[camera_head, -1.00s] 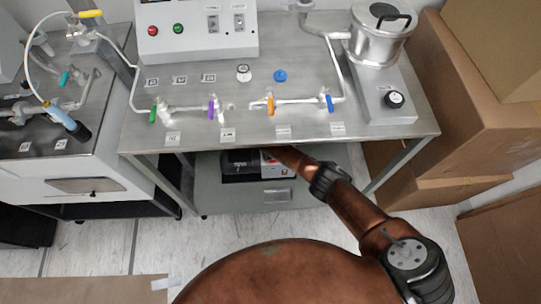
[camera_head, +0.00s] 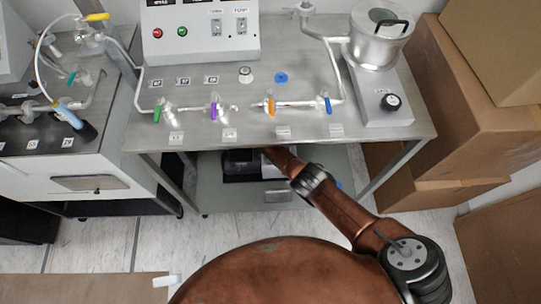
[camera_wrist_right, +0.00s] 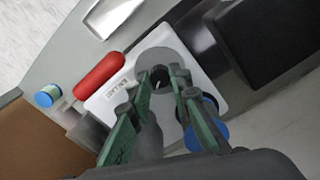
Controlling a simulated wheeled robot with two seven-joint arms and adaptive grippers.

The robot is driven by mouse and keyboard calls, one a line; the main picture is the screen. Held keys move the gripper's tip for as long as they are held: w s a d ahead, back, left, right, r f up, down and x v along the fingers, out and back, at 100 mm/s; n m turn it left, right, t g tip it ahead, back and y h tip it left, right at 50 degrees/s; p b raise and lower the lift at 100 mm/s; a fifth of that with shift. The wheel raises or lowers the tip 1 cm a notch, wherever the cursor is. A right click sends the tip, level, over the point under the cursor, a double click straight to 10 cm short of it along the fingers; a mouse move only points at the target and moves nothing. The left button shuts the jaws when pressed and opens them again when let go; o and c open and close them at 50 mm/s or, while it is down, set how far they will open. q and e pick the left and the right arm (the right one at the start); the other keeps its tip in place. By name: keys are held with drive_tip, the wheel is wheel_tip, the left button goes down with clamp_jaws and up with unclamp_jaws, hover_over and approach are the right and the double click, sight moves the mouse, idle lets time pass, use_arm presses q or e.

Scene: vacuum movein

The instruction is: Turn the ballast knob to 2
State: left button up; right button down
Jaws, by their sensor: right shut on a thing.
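The ballast knob (camera_wrist_right: 160,77) is a small dark knob on a round grey disc (camera_wrist_right: 180,58) set in a white plate, seen in the right wrist view. My right gripper (camera_wrist_right: 162,74) has its fingertips on both sides of the knob and is shut on it. The fingers hide part of the knob, and I cannot read its setting. In the head view my right arm reaches under the steel table, where the gripper is hidden. A dark pump body (camera_head: 238,166) shows partly on the lower shelf. My left gripper is not in view.
A red cylinder (camera_wrist_right: 99,75) and a blue cap (camera_wrist_right: 48,96) lie left of the knob in the wrist view; a blue round part (camera_wrist_right: 204,127) is close to the right finger. The steel table (camera_head: 352,122) is overhead. Cardboard boxes (camera_head: 478,120) stand at right.

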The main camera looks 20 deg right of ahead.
idle(0.6)
drive_tip(key=c, duration=2)
unclamp_jaws()
drive_tip(key=shift+c, duration=0.2)
drive_tip(key=shift+w+a+r, duration=0.1)
drive_tip(key=shift+r, duration=0.5)
wheel_tip(320, 180, up, 11)
drive_tip(key=shift+f, duration=0.1)
